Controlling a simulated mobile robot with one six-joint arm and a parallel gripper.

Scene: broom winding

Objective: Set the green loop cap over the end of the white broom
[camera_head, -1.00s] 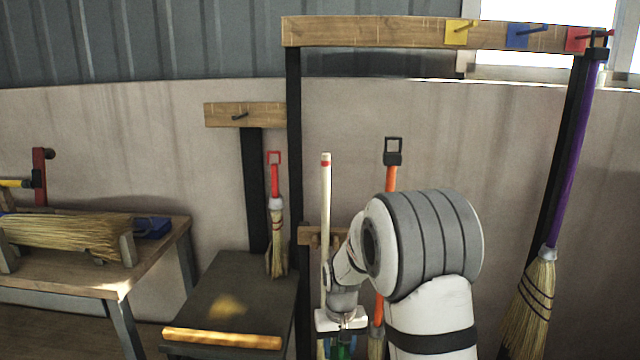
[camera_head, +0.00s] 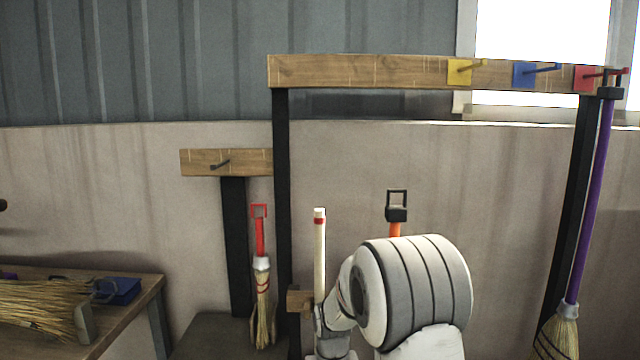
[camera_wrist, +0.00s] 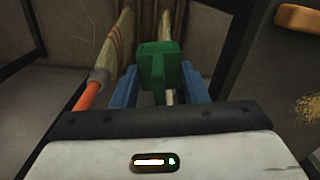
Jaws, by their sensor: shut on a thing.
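The green loop cap (camera_wrist: 156,68) is between the blue fingers of my gripper (camera_wrist: 158,88) in the wrist view. My gripper is shut on it. The white broom (camera_head: 320,255) stands upright in the head view, with a red band just under its bare top end. My wrist hides its lower part. The cap is not on that end. In the wrist view, bristles and a pale strip of handle show behind the cap, probably the white broom's. My gripper itself is below the head view's lower edge, so its height against the broom end cannot be told.
An orange-handled broom (camera_head: 395,229) with a black loop cap stands right of the white one, partly behind my arm. A purple broom (camera_head: 592,200) hangs far right. The wall above the white broom is clear.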

